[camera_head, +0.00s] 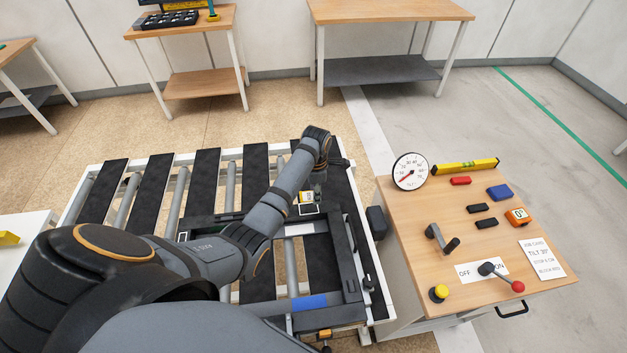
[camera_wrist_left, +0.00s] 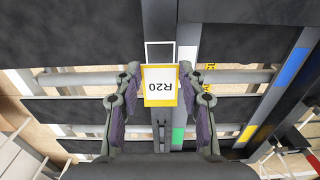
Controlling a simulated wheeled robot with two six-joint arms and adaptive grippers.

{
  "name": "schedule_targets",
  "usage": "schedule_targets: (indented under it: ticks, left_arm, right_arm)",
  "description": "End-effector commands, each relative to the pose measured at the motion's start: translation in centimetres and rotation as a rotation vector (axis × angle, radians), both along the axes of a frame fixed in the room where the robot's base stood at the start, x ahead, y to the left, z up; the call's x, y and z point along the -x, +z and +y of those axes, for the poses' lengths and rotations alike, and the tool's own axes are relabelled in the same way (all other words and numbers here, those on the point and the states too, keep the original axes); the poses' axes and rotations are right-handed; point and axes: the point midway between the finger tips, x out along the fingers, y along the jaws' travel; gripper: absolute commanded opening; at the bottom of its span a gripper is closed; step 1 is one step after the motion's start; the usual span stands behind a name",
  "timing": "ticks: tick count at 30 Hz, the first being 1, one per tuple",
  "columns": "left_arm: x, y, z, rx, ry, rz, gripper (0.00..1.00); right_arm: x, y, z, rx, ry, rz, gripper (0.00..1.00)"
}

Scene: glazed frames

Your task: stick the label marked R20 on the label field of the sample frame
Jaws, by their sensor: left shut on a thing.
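The label marked R20 (camera_wrist_left: 160,80) is a white card with a yellow border, its print upside down in the left wrist view. My left gripper (camera_wrist_left: 160,95) is shut on it, one finger on each side. In the head view the label (camera_head: 306,197) shows just above a white-edged label field (camera_head: 309,210). The field's white outline (camera_wrist_left: 150,52) shows behind the label in the wrist view, partly hidden by it. The dark sample frame (camera_head: 346,257) lies on the slatted table. Whether the label touches the field I cannot tell. My right gripper is not in view.
The roller table (camera_head: 100,172) has black belts and open gaps. A wooden control desk (camera_head: 470,240) on the right carries a dial (camera_head: 410,171), a crank (camera_head: 441,238) and an OFF/ON lever (camera_head: 500,277). Other tables stand along the back wall.

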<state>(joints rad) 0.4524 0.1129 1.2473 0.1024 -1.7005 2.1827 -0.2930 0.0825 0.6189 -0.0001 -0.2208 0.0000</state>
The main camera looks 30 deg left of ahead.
Motion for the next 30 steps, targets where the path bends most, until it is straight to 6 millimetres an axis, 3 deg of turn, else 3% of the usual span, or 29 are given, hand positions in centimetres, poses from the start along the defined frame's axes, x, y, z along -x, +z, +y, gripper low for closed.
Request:
schedule_targets:
  ticks: [3, 6, 9, 17, 24, 30]
  left_arm:
    - [0.0, 0.0, 0.0, 0.000, 0.000, 0.000, 0.31]
    - [0.0, 0.0, 0.0, -0.001, 0.000, 0.001, 0.31]
    - [0.0, -0.2, 0.0, -0.001, -0.001, 0.002, 0.31]
    - [0.0, -1.8, 0.0, 0.000, -0.001, 0.003, 0.31]
    - [0.0, -3.4, 0.0, -0.001, -0.001, 0.002, 0.31]
    - [0.0, -3.5, 0.0, -0.001, -0.001, 0.001, 0.31]
  right_arm:
    - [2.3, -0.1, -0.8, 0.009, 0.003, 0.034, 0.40]
    - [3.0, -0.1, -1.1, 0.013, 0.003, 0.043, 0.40]
    - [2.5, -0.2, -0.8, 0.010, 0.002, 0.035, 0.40]
    - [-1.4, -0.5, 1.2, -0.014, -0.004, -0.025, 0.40]
    - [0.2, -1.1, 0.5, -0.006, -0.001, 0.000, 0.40]
    - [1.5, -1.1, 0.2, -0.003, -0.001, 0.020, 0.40]
